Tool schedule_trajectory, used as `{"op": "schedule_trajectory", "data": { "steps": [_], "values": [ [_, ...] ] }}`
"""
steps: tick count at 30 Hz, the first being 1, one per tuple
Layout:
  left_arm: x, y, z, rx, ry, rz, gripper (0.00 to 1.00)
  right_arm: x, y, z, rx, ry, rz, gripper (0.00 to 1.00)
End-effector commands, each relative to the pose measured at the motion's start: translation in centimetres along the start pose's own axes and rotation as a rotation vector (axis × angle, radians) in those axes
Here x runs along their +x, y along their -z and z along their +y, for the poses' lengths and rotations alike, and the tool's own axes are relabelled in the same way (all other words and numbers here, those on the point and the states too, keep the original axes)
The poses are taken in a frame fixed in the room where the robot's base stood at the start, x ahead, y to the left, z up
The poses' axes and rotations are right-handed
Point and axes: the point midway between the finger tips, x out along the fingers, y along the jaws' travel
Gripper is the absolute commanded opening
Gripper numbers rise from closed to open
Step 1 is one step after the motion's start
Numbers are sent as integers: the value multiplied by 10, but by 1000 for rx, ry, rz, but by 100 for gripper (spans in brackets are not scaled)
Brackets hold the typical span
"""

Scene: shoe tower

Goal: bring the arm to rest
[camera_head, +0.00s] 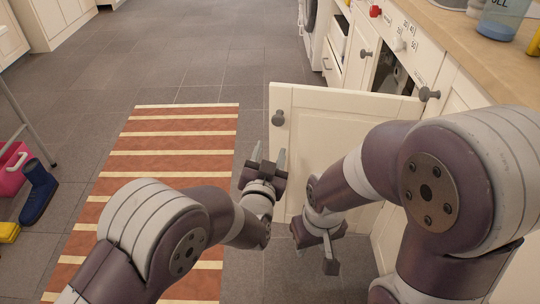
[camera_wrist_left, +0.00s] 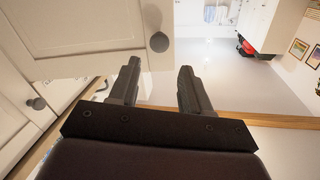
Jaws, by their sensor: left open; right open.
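My left gripper (camera_head: 267,161) is open and empty in the head view, above the floor just left of the open cabinet door (camera_head: 325,125). In the left wrist view its two dark fingers (camera_wrist_left: 157,88) stand apart with nothing between them. The door fills the upper left of that view, and its round grey knob (camera_wrist_left: 159,42) shows just above the gap between the fingers. My right gripper (camera_head: 315,262) hangs low in front of the door in the head view. It is open, and I see nothing in it.
A red and cream striped rug (camera_head: 165,160) lies on the grey tiled floor. A blue boot (camera_head: 38,190) and a pink container (camera_head: 12,168) are at the far left. The wooden counter (camera_head: 465,40) runs along the right. Floor beyond the rug is clear.

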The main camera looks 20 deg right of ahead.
Motion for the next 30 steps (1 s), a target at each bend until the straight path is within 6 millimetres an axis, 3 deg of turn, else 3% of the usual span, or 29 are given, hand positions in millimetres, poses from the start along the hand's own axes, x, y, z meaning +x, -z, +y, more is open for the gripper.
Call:
{"op": "schedule_trajectory", "data": {
  "steps": [9, 11, 13, 15, 19, 24, 27, 30],
  "values": [
    [0, -4, 2, -21, -9, -19, 48, 0, 0, 0, 0, 0, 0, 43],
    [-3, -21, 11, -46, -53, -96, 48, 0, 0, 0, 0, 0, 0, 43],
    [-20, -59, 28, -69, -142, -274, 48, 0, 0, 0, 0, 0, 0, 43],
    [-60, -95, 31, -106, -243, -561, 48, -5, 0, 0, 0, 0, 0, 43],
    [-158, -122, -38, -198, -235, -1076, 48, -21, 2, 0, 0, 0, 0, 43],
    [-257, -112, -111, -305, -122, -1418, 48, -35, 4, 0, 0, 0, 0, 43],
    [-301, -96, -146, -375, -38, -1519, 48, -45, 5, 0, 0, 0, 0, 43],
    [-319, -74, -190, -475, 97, -1486, 48, -58, 7, 0, 0, 0, 0, 43]
  ]
}}
